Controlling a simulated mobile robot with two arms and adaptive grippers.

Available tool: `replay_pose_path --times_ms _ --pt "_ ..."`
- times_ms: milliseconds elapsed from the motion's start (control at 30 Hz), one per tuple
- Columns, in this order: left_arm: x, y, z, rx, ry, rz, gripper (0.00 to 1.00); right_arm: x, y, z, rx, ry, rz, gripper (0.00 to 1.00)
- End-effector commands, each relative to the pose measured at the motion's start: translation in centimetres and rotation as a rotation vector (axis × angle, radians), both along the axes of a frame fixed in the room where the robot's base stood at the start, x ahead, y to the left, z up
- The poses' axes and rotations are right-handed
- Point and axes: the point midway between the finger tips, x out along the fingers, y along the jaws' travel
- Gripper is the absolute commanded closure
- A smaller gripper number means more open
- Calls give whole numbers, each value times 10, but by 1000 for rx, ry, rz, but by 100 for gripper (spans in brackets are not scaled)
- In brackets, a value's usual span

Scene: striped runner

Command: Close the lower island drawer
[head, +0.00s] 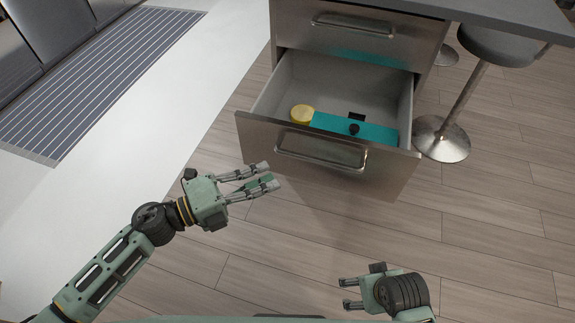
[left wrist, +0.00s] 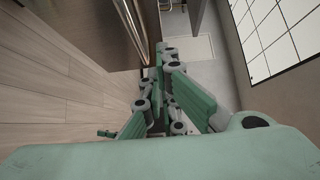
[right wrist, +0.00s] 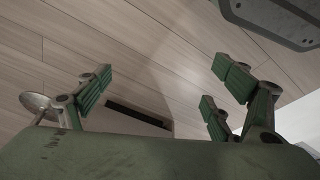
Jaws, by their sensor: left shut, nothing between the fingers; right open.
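The lower island drawer stands pulled out, with its steel front (head: 393,176) and bar handle (head: 322,162) facing me in the head view. Inside its grey tray are a yellow round item (head: 302,114), a teal box (head: 330,125) and small black items. My left gripper (head: 268,174) is shut and empty, to the left of the drawer front and apart from its handle in the picture. Its fingers also show in the left wrist view (left wrist: 165,90). My right gripper (head: 345,293) is open and empty, low in the head view, nearer me than the drawer. Its spread fingers fill the right wrist view (right wrist: 160,85).
The upper drawer (head: 345,35) is shut beneath the grey countertop (head: 490,12). A stool (head: 441,138) with a round metal base stands right of the open drawer. A striped runner (head: 90,85) lies at left. The wooden floor before the drawer is clear.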

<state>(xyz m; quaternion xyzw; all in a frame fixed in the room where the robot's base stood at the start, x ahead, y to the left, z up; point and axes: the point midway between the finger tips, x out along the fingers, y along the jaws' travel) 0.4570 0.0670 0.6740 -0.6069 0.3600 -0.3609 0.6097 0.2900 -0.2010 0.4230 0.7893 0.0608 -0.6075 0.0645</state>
Motion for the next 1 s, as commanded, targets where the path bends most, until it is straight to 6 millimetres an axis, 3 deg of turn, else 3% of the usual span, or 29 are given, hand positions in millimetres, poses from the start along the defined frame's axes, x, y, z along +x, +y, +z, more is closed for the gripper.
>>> replay_pose_path --times_ms 167,533,700,1000 --pt "12 -21 3 -4 -3 0 100 0 0 -1 0 2 0 15" --pt "50 -89 3 -5 -1 2 100 0 0 -6 0 3 1 15" --pt "75 -92 0 -3 1 5 100 1 0 9 1 -8 -1 15" --pt "87 -96 1 -3 2 4 100 1 0 19 1 -11 -2 15"
